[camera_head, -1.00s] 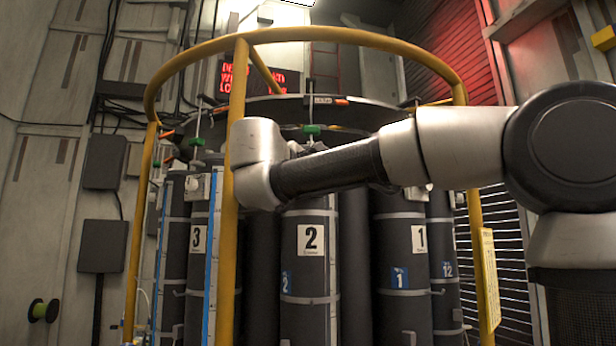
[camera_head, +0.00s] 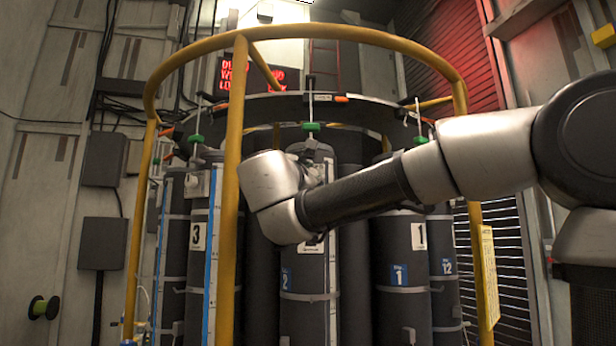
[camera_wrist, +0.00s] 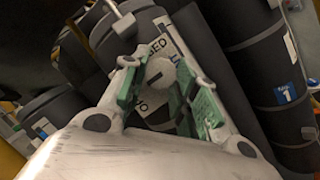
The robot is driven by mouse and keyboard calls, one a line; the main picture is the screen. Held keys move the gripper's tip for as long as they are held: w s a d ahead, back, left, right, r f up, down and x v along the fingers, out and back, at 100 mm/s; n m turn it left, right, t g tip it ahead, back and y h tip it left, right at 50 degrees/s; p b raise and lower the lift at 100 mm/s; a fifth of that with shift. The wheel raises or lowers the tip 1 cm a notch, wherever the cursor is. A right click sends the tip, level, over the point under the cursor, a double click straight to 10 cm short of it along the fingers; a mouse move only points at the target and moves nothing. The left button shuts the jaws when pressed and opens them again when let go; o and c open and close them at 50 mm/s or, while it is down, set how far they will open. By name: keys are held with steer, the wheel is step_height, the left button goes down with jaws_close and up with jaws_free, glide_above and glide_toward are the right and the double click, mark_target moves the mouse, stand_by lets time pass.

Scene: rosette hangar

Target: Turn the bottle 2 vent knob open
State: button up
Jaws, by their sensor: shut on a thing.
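Bottle 2 (camera_head: 306,270) is a dark cylinder at the front of the rack. Its upper number label is mostly covered by my arm. My gripper (camera_wrist: 162,78) shows in the wrist view, its two green-padded fingers on either side of a pale round knob (camera_wrist: 160,70). The gripper is shut on this vent knob. A white plate (camera_wrist: 166,46) with dark lettering, partly readable as "ED", lies behind the knob. The knob's exact turn angle is hard to tell. In the head view, my wrist hides the fingers and the knob.
A yellow ring rail (camera_head: 305,32) with a yellow post (camera_head: 230,200) close left of my wrist surrounds the bottles. Bottle 3 (camera_head: 198,270) stands left and bottle 1 (camera_head: 405,250) right. Green-handled fittings (camera_head: 311,127) hang above from a dark ring.

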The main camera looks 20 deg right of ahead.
stand_by(0.4)
steer(key=o, duration=1)
steer(key=v, duration=1.2)
steer(key=shift+d, duration=0.1)
